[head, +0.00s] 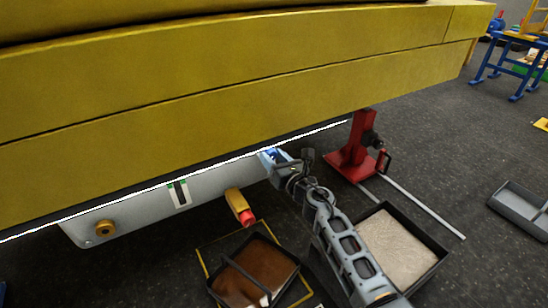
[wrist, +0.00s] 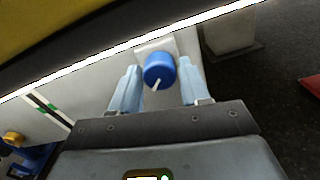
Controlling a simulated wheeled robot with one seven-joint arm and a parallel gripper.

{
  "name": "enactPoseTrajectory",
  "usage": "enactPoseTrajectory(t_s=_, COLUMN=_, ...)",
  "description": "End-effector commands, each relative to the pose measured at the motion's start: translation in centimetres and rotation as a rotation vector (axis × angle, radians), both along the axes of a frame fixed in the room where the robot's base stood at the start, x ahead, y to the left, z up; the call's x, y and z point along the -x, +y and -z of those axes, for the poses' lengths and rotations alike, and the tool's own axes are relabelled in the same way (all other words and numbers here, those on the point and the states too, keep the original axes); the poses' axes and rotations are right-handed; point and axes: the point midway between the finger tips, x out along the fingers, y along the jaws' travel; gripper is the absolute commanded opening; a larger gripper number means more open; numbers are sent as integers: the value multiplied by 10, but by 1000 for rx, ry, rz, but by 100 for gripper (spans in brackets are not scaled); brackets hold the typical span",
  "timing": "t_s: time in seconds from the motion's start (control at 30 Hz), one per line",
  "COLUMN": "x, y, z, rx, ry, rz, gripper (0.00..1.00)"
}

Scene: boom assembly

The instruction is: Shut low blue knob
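The low blue knob (wrist: 159,70) sits on a pale square plate on the grey panel under the yellow boom. A white pointer line on it runs down and left in the wrist view. My gripper (wrist: 158,92) is open, with one light-blue finger on each side of the knob and a visible gap to each. In the head view my gripper (head: 275,157) is at the right end of the grey panel (head: 150,203). There the knob is mostly hidden by my gripper.
The yellow boom (head: 240,80) hangs close above my arm. A red stand (head: 352,150) is to the right. A yellow-and-red handle (head: 240,207) and a brass knob (head: 105,228) protrude from the panel. Trays of brown (head: 268,272) and pale material (head: 395,240) lie below.

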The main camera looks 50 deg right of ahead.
Motion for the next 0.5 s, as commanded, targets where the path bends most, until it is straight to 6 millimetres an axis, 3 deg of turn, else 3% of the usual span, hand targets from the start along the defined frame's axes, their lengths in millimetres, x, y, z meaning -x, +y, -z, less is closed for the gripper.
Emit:
enactPoseTrajectory(t_s=0.17, x=0, y=0, z=-1, rx=1, ry=-2, rz=0, gripper=63)
enactPoseTrajectory(t_s=0.5, x=6, y=1, z=-2, rx=0, ry=-3, rz=1, gripper=63)
